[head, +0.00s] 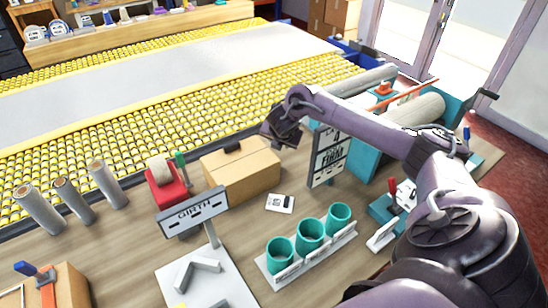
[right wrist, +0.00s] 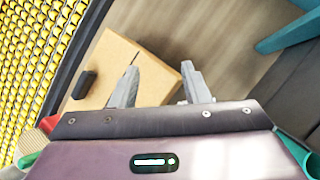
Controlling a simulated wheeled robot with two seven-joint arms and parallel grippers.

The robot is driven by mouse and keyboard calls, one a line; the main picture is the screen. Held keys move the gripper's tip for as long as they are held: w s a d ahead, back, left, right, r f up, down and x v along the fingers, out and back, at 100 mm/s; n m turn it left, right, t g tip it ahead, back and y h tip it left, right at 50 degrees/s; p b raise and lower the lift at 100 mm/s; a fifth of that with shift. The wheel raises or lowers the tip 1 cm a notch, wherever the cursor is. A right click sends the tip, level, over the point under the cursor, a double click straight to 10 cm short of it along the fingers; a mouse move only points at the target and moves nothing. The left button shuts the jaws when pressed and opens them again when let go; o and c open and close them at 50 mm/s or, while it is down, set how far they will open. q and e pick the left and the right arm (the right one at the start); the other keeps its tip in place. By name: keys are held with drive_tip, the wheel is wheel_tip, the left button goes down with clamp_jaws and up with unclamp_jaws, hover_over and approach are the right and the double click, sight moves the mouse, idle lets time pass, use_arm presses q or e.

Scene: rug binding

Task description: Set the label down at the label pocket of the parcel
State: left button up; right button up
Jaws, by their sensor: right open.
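The parcel (head: 242,176) is a brown cardboard box on the wooden table, left of my right gripper. It also shows in the right wrist view (right wrist: 146,82). A small black piece (head: 232,146) lies on its top near the far edge, also seen in the right wrist view (right wrist: 84,85); I cannot tell whether this is the label pocket. A white card with black marks, seemingly the label (head: 280,203), lies flat on the table in front of the parcel. My right gripper (head: 279,138) is open above the table by the parcel's right end; its fingers (right wrist: 157,75) look empty. My left gripper is out of view.
A sign on a post (head: 192,212), teal cups (head: 310,234) in a white rack and a red tape dispenser (head: 165,184) stand around the parcel. A black-and-white sign board (head: 330,155) stands close right of my gripper. A roller conveyor (head: 140,150) runs behind.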

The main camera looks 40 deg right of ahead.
sight(286, 200)
drive_tip(key=s+a+f+g, duration=0.1)
drive_tip(key=s+a+f, duration=0.1)
drive_tip(key=s+f, duration=0.1)
drive_tip(key=s+a+f+n+g+p, duration=0.1)
drive_tip(key=s+f, duration=0.3)
drive_tip(key=s+a+f+p, duration=0.1)
drive_tip(key=s+a+f, duration=0.1)
drive_tip(key=s+f, duration=0.1)
drive_tip(key=shift+s+a+f+n+g+y, duration=0.15)
drive_tip(key=shift+a+f+n+g+y, duration=0.05)
drive_tip(key=shift+f, duration=0.25)
drive_tip(key=shift+s+a+f+n+g+y, duration=0.1)
drive_tip(key=shift+a+f+n+g+y, duration=0.1)
drive_tip(key=shift+f, duration=0.2)
drive_tip(key=shift+w+d+f, duration=0.25)
drive_tip(key=shift+f, duration=0.35)
drive_tip(key=x, duration=0.3)
drive_tip(key=shift+w+f+p, duration=0.1)
drive_tip(key=shift+f+p, duration=0.1)
drive_tip(key=shift+p, duration=0.2)
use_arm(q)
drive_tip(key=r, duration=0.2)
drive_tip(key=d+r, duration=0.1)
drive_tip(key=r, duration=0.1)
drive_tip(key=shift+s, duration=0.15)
use_arm(e)
drive_tip(key=shift+w+d+f, duration=0.1)
drive_tip(key=shift+w+f, duration=0.1)
drive_tip(key=shift+f, duration=0.2)
clamp_jaws()
